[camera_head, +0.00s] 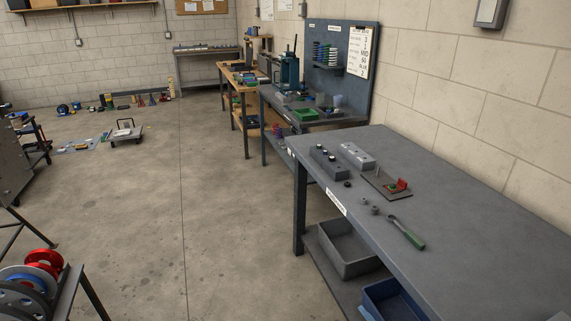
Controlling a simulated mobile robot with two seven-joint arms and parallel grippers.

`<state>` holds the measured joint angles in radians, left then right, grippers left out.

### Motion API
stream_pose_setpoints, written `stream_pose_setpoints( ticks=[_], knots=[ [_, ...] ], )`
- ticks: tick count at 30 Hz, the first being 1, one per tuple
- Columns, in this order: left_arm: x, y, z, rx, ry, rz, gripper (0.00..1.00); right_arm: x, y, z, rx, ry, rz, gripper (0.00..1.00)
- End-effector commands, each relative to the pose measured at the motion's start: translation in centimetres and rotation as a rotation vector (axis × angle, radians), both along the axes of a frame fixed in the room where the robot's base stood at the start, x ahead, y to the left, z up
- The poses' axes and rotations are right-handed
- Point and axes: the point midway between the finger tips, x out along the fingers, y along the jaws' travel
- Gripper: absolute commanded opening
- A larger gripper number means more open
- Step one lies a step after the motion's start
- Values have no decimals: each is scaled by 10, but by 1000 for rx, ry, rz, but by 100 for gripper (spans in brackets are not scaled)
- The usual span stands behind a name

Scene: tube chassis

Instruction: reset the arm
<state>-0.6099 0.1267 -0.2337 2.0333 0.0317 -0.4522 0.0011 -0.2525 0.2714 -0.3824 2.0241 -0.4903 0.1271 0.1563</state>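Neither of my arms and neither gripper shows in the head view. The task names no object of its own. The nearest work surface is a long grey workbench (455,190) on the right. On it lie a dark block with round parts on top (328,162), a lighter grey block (357,156), a flat plate (376,185) carrying a red part (400,185), a few small round pieces (369,208) and a green-handled tool (410,236).
A grey bin (347,250) and a blue bin (393,300) sit below the workbench. More benches stand along the right wall. Red and blue wheels (42,262) are at the lower left. A low cart (125,132) stands further back. The middle floor is clear.

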Motion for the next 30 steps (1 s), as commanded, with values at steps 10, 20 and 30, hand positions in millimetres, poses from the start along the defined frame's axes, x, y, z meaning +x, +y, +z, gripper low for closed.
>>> stream_pose_setpoints(
  ticks=[10, 20, 30],
  knots=[
    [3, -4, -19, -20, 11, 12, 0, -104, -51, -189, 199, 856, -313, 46],
    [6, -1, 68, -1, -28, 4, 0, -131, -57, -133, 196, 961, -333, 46],
    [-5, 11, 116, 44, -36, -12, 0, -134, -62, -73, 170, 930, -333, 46]
  ],
)
